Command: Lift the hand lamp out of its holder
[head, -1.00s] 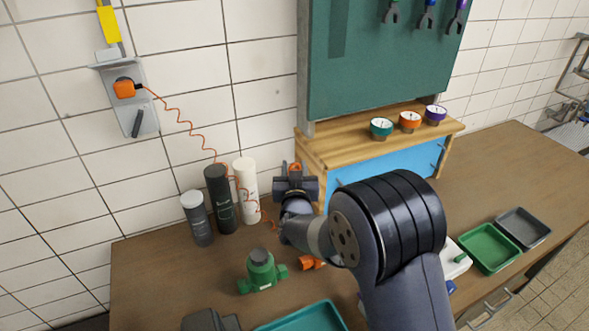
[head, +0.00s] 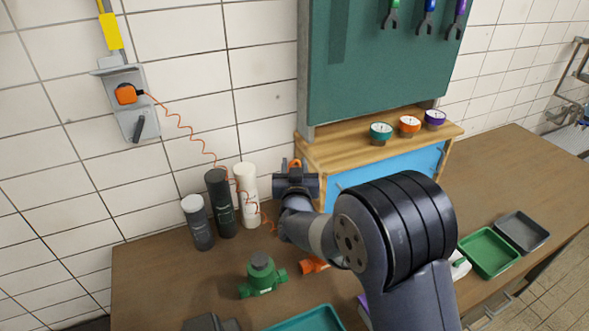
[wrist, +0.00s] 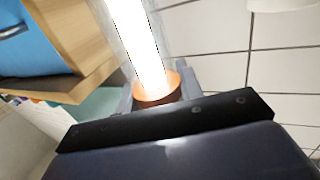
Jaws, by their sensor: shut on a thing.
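The hand lamp shows in the wrist view as a bright lit tube (wrist: 140,40) with an orange collar (wrist: 158,92). My gripper (wrist: 158,96) is shut on the lamp at this collar, a grey finger on each side. In the head view my gripper (head: 296,180) is by the left end of the wooden cabinet, right of the bottles. Only a small orange bit of the lamp (head: 295,163) shows above it; my gripper hides the rest. A coiled orange cord (head: 203,142) runs from an orange plug (head: 126,93) on the wall down towards my wrist. I cannot make out the holder.
A dark grey, a black and a white bottle (head: 247,195) stand left of my gripper. The wooden cabinet (head: 345,155) with several gauges is close on its right. A green valve (head: 262,275) and an orange fitting (head: 313,265) are on the brown bench (head: 150,275).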

